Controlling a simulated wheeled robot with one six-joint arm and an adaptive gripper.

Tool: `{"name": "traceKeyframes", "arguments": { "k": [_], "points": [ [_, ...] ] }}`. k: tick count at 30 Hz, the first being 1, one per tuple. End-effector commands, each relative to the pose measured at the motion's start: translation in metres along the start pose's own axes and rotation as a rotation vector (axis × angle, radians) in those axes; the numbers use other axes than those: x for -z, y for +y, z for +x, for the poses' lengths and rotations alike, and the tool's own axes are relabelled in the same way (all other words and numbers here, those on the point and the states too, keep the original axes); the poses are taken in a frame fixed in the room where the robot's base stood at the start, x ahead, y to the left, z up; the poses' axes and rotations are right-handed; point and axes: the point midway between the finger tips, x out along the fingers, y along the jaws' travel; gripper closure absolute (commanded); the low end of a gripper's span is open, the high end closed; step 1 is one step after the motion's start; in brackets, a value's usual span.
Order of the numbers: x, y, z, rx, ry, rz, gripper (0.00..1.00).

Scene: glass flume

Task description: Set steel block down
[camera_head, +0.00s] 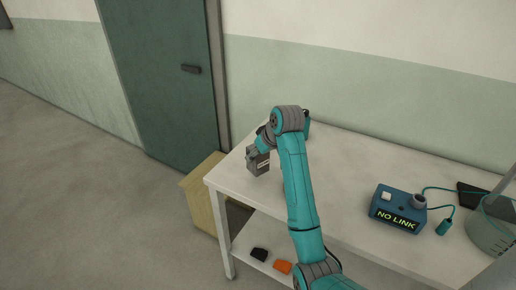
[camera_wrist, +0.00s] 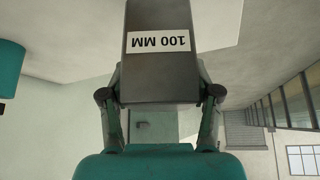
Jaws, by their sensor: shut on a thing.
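The steel block (camera_wrist: 160,76) is a grey block with a white label reading "100 MM", upside down in the wrist view. My gripper (camera_wrist: 160,96) is shut on it, with one finger on each side. In the head view the block (camera_head: 258,161) is at my gripper (camera_head: 258,151), over the left end of the white table (camera_head: 350,160). I cannot tell whether its underside touches the tabletop.
A blue box (camera_head: 397,208) reading "NO LINK", with a cable and a teal plug (camera_head: 445,227), stands to the right. Black (camera_head: 259,254) and orange (camera_head: 283,266) items lie on the lower shelf. A wooden box (camera_head: 201,196) stands left of the table.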

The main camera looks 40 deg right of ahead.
Motion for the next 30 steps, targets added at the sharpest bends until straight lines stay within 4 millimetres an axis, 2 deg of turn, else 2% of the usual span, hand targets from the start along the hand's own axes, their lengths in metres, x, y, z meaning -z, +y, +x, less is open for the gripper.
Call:
{"name": "traceKeyframes", "arguments": {
  "k": [5,14,26,27,29,30],
  "points": [
    [-0.003,0.000,0.005,-0.001,0.004,0.000,1.00],
    [-0.019,0.000,0.031,-0.002,0.005,-0.001,1.00],
    [-0.021,0.000,0.034,-0.002,0.005,-0.001,1.00],
    [-0.023,0.000,0.035,-0.001,0.000,0.000,0.28],
    [-0.023,0.000,0.035,-0.001,0.000,0.000,0.13],
    [-0.023,0.000,0.035,-0.001,0.000,0.000,0.13]
  ]
}}
